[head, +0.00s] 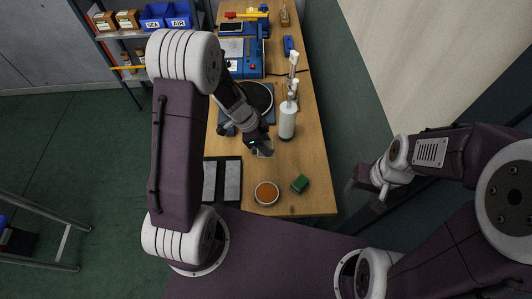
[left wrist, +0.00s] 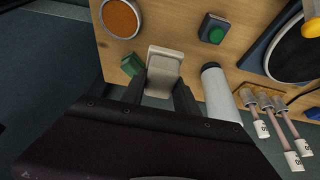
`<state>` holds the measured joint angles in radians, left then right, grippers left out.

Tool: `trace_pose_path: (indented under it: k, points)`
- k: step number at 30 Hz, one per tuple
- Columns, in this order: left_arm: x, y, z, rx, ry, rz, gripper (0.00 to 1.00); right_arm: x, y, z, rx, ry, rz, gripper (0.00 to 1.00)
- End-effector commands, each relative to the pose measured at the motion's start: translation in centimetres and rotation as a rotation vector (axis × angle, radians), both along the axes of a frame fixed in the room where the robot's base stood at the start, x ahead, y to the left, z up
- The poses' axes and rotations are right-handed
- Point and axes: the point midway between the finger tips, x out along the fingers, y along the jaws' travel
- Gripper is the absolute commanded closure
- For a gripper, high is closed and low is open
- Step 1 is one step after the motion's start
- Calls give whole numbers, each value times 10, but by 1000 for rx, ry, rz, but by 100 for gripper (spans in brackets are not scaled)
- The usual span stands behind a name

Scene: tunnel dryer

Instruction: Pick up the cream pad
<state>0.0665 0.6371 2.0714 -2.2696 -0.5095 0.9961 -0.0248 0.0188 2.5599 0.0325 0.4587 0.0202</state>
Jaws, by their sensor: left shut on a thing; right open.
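The cream pad (left wrist: 164,60) is a pale, rounded block between the two fingers of my left gripper (left wrist: 160,92) in the left wrist view. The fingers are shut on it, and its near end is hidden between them. In the head view my left gripper (head: 261,147) is over the wooden table, and only a small pale bit of the pad (head: 267,151) shows at its tips. I cannot tell exactly how high the pad is. My right gripper (head: 364,196) is open and empty, off the table's right side.
A round dish with orange-brown contents (head: 266,193) and a green block (head: 300,184) are near the front edge. A white bottle (head: 287,121) stands close right of my left gripper. Dark-framed grey panels (head: 232,180) lie left of the dish. A blue machine (head: 240,65) is further back.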

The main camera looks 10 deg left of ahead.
Motion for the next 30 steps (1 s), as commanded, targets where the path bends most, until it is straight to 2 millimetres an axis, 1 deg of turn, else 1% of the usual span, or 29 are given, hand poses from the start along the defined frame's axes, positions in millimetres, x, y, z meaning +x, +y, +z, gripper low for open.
trace_pose_path:
  k: [1,3,6,9,12,17,25,26,27,28,29,30]
  points:
    - [2,0,30,0,-9,-2,100,0,0,16,0,0,0,42]
    - [1,0,55,0,-7,-1,100,0,0,23,0,0,0,42]
    - [1,0,85,1,-7,-1,100,0,0,29,0,0,0,42]
    - [1,0,108,0,-5,-1,100,0,0,32,0,0,0,42]
    - [1,0,123,0,-3,0,100,0,0,33,0,0,0,42]
    - [0,0,135,0,0,0,100,0,0,34,0,0,0,42]
    - [0,0,136,0,0,1,100,0,0,34,0,0,0,42]
    - [0,0,136,0,0,1,72,0,0,34,0,0,0,42]
    - [0,0,136,0,0,1,84,0,0,34,0,0,0,42]
    - [0,0,136,0,0,1,92,0,0,34,0,0,0,42]
    - [0,0,136,0,0,1,96,0,0,34,0,0,0,42]
    - [0,0,136,0,1,1,96,0,0,34,0,0,0,42]
